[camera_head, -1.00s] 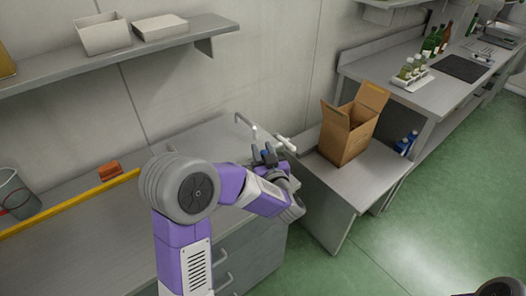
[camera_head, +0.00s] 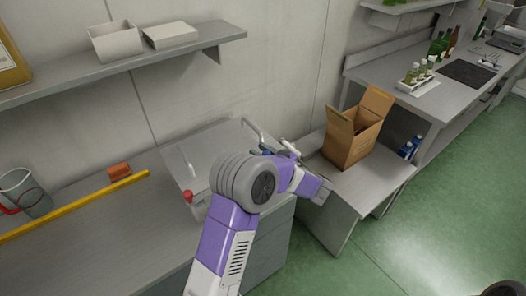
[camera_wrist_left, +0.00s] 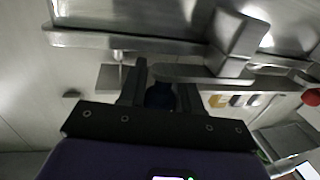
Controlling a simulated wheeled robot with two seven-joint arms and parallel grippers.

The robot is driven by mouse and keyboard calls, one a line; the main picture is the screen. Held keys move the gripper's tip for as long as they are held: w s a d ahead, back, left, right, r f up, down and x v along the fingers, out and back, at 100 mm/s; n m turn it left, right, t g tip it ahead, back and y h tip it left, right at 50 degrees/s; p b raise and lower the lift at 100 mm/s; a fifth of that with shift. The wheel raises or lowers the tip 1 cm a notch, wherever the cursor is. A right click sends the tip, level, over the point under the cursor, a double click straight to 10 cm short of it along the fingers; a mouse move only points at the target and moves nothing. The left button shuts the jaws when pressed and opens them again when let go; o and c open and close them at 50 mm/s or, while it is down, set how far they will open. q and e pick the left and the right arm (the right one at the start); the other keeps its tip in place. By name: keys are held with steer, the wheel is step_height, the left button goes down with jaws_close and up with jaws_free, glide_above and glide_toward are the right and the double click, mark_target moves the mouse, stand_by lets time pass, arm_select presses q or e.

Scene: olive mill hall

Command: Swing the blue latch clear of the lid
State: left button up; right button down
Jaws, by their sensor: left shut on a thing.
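My left gripper (camera_head: 272,154) is at the right end of a steel unit, mostly hidden behind my purple and grey arm in the head view. In the left wrist view its two dark fingers (camera_wrist_left: 160,92) are shut on the dark blue latch (camera_wrist_left: 159,97). A bit of blue latch also shows at the fingers in the head view (camera_head: 266,152). The steel lid (camera_head: 205,148) is the flat grey top left of the gripper, partly covered by my arm. Whether the latch still overlaps the lid cannot be told. My right gripper is not in view.
A bent metal bar (camera_head: 249,127) rises by the gripper. A red knob (camera_head: 188,196) sits at the unit's front left. An open cardboard box (camera_head: 350,146) stands on the lower table to the right.

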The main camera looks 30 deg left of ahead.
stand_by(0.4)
arm_select(q)
steer(key=o, duration=0.9)
steer(key=shift+o, duration=0.2)
steer(key=s+d, duration=0.1)
steer(key=d, duration=0.6)
steer(key=shift+s+d+p, duration=0.2)
steer(key=shift+p, duration=0.15)
